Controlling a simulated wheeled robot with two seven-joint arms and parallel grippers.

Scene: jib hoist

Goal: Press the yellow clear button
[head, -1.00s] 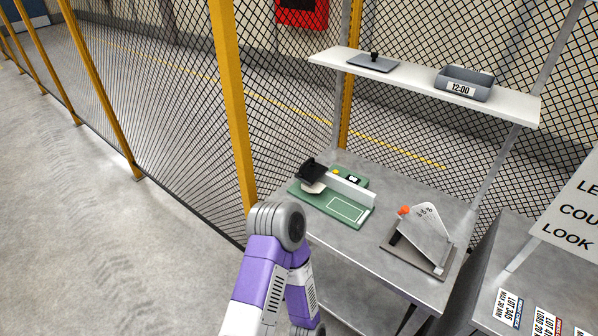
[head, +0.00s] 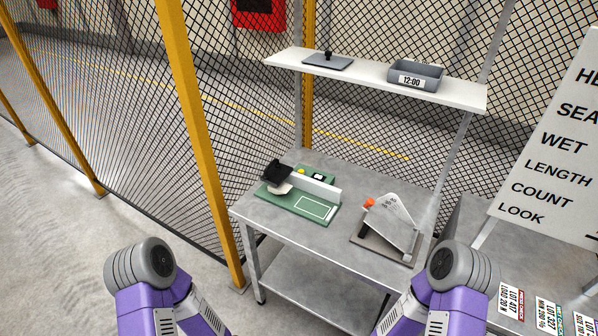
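The yellow clear button (head: 301,172) is a small yellow spot at the back of a green device (head: 308,208) on the grey table. A small dark display (head: 319,177) sits just right of the button. A white upright bar and a black part stand in front of it on the device. Both my arms rise from the bottom of the head view, one on each side of the table. Neither gripper shows, so I cannot see what they hold. Both visible arm parts are apart from the device.
A grey plate with a white quadrant and orange knob (head: 369,203) stands right of the device. A shelf (head: 370,81) above carries a flat plate (head: 328,61) and a bin marked 12:00 (head: 416,76). A large sign (head: 550,150) is at right. Mesh fence stands behind.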

